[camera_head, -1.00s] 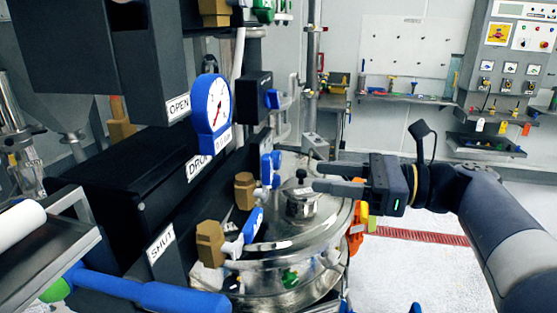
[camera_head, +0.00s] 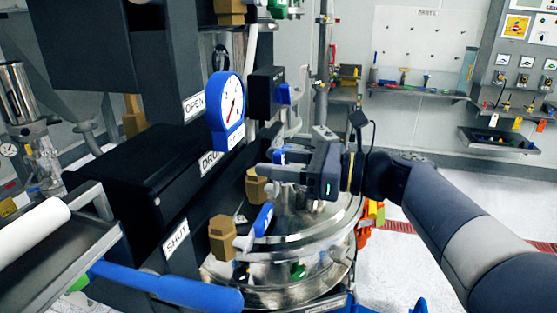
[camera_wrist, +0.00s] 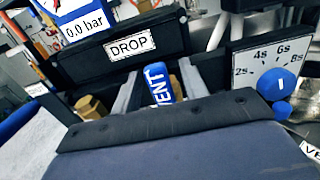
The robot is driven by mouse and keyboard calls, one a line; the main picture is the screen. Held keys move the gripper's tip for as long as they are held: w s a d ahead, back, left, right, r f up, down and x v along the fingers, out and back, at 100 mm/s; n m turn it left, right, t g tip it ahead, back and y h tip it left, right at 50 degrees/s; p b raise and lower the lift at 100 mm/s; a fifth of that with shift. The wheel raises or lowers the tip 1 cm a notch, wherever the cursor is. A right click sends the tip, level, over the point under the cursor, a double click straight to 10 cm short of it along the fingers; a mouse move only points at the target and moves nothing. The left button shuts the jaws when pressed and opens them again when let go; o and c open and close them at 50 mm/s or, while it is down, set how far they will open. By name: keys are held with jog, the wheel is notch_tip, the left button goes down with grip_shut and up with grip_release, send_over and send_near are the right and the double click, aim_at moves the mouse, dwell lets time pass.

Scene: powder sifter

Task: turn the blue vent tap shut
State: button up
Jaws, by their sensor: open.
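The blue vent tap handle, marked VENT, stands between the two grey fingers of my gripper (camera_wrist: 158,88) in the wrist view. The lettered part of the vent tap (camera_wrist: 160,76) shows there; its lower end is hidden by my gripper body. The fingers are open, one on each side of the handle; I cannot tell if either touches it.
A blue gauge (camera_head: 227,105) stands up left of my gripper. A dial with a blue knob (camera_wrist: 278,84) is right of my fingers in the wrist view. The steel vessel (camera_head: 285,255) is below.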

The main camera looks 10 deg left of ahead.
jog(key=shift+c, duration=0.2)
grip_shut()
dwell(0.3)
